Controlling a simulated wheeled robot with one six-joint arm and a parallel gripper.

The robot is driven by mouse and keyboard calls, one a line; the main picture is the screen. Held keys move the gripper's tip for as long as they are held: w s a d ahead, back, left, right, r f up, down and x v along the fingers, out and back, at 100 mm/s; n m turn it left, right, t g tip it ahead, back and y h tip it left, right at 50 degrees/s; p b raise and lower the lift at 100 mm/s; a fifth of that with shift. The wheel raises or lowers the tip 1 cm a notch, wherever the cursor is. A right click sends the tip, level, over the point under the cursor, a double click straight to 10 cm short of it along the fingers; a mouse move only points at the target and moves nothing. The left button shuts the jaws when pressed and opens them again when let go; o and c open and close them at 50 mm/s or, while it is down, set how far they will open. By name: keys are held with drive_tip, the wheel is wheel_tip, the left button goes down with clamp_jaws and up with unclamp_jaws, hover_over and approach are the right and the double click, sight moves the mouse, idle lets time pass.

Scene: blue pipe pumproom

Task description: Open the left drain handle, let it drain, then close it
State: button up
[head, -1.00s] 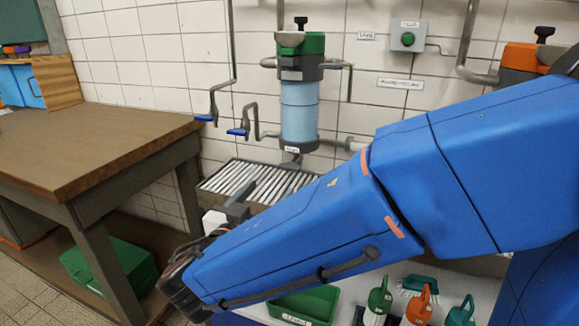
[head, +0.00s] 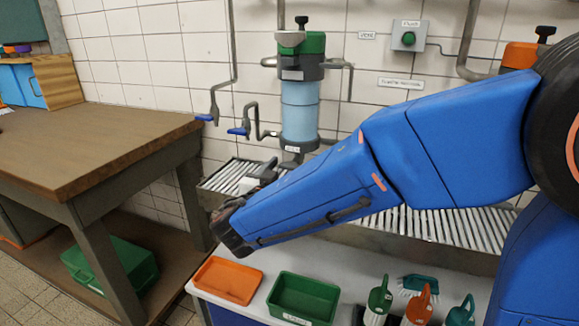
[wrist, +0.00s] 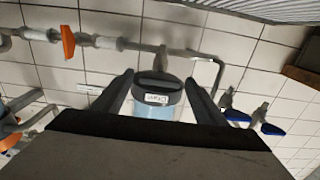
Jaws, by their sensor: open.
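The left filter housing (head: 300,112) has a green top and a clear blue body, and hangs on the tiled wall. Its dark bottom cap with a white label (wrist: 158,98) shows upside down between my fingers in the wrist view. Two blue-handled taps hang to its left, one lower (head: 238,131) and one farther left (head: 205,117). They also show in the wrist view at right (wrist: 237,115). I cannot tell which part is the left drain handle. My gripper (head: 264,172) is open and empty, below and left of the housing, apparently apart from it.
A slatted drain grate (head: 450,224) runs below the pipes. A wooden table (head: 95,150) stands at left. An orange tray (head: 228,280), a green tray (head: 303,298) and several brushes are on the white bench in front. Orange valve handles (wrist: 68,42) show in the wrist view.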

drive_tip(key=shift+w+d, duration=0.2)
drive_tip(key=shift+w, duration=0.25)
drive_tip(key=c, duration=1.1)
drive_tip(key=shift+o, duration=0.2)
drive_tip(key=shift+n, duration=0.8)
drive_tip(key=o, duration=1.1)
drive_tip(key=shift+c, duration=0.2)
